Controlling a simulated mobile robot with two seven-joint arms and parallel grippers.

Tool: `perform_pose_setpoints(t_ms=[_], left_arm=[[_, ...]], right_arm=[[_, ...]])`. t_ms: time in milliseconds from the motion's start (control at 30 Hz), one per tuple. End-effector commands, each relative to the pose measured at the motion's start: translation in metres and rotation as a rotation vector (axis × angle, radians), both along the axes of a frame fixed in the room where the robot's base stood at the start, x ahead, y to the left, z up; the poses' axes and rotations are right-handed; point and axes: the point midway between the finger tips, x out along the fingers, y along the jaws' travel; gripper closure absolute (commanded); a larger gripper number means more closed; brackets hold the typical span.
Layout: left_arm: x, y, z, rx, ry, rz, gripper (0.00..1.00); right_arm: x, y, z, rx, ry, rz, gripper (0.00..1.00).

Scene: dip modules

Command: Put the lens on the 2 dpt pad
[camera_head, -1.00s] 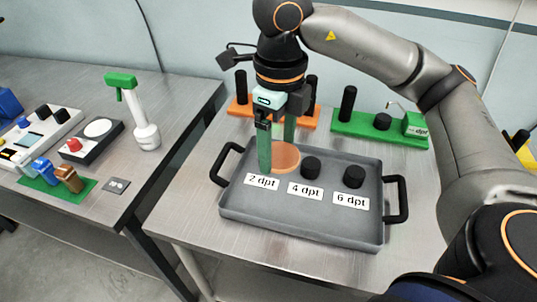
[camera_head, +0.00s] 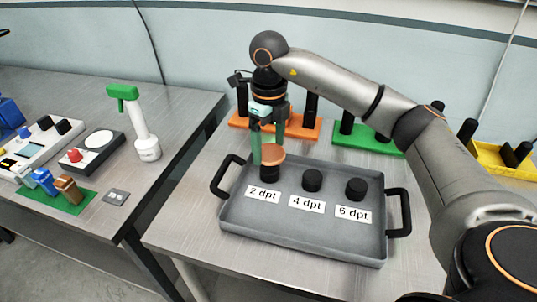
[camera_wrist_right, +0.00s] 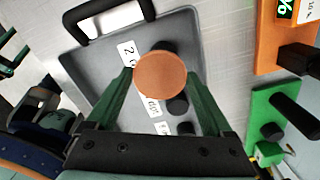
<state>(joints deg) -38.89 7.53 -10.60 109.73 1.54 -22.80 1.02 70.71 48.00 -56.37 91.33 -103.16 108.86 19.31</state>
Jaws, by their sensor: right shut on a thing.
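The lens (camera_head: 270,154) is a round, copper-orange disc, shut between the two green fingers of my right gripper (camera_head: 268,149). It lies roughly flat over the black 2 dpt pad (camera_head: 270,174) at the left of the grey tray (camera_head: 300,240). The pad's side shows just under the lens; I cannot tell whether they touch. In the right wrist view the lens (camera_wrist_right: 160,74) sits between the fingertips and covers part of a pad behind it. The 4 dpt pad (camera_head: 312,180) and 6 dpt pad (camera_head: 356,189) are bare. My left gripper is not in view.
Behind the tray stand an orange base (camera_head: 305,131) with black posts and a green base (camera_head: 375,143). A yellow bin (camera_head: 490,156) is at the right. The tray has black side handles (camera_head: 398,211). The left table holds several devices.

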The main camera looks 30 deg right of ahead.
Motion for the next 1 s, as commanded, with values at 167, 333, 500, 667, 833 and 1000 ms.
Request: perform_pose_setpoints(t_ms=[167,333,500,667,833,1000], left_arm=[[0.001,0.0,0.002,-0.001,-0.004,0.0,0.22],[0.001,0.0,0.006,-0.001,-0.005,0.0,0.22],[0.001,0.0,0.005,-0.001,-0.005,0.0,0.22],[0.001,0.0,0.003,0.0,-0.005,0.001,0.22],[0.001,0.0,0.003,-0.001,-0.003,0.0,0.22],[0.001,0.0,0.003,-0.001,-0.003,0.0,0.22]], right_arm=[[0.008,-0.004,-0.015,-0.002,0.003,0.0,0.67],[0.007,-0.004,-0.038,-0.002,0.002,0.0,0.67],[0.007,-0.004,-0.041,-0.001,0.0,0.0,0.67],[0.007,-0.004,-0.043,-0.001,0.001,0.0,0.67],[0.007,-0.004,-0.044,-0.001,0.001,-0.001,0.03],[0.007,-0.004,-0.044,-0.001,0.001,-0.001,0.0]])
